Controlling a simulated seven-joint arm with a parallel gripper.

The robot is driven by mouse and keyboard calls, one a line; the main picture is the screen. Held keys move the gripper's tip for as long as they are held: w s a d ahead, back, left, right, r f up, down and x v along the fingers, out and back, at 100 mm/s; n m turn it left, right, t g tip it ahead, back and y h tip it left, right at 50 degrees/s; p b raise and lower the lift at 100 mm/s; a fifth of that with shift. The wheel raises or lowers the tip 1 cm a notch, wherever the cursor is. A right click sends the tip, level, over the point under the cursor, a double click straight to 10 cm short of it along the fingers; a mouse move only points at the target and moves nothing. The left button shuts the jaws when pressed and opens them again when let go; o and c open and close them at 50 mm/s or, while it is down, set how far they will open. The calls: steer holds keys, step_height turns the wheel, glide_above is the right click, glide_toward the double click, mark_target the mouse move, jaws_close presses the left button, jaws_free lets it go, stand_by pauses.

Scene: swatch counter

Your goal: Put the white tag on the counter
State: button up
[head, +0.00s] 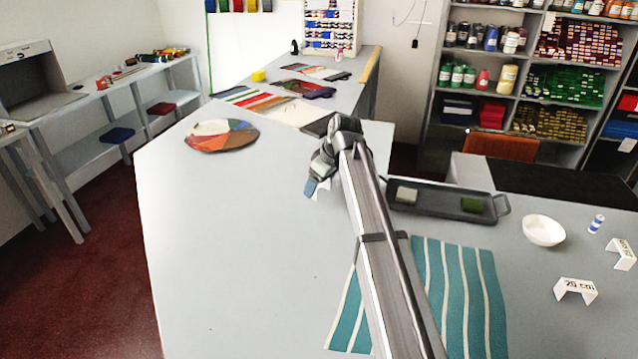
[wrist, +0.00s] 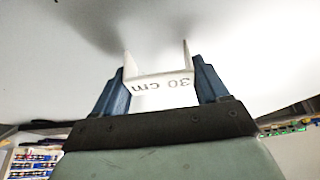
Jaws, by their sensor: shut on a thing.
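My gripper (wrist: 160,90) is shut on a white tag (wrist: 160,88) marked "30 cm", held between its blue fingers in the wrist view. The print is upside down there, and the tag's two thin legs point away from the gripper towards the pale surface. In the head view my gripper (head: 315,188) is over the grey counter (head: 230,240), left of the dark tray. Only a small white corner of the tag shows there, mostly hidden by the gripper. I cannot tell whether the tag touches the counter.
A dark tray (head: 435,204) with a grey and a green block, and a teal striped cloth (head: 455,290), lie to the right. A white bowl (head: 543,230) and two other tags (head: 576,290) stand further right. A round colour disc (head: 222,135) lies behind left. The counter's left front is clear.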

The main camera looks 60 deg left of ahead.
steer(key=o, duration=1)
steer(key=shift+f, duration=0.15)
steer(key=v, duration=1.2)
steer(key=shift+r, duration=0.2)
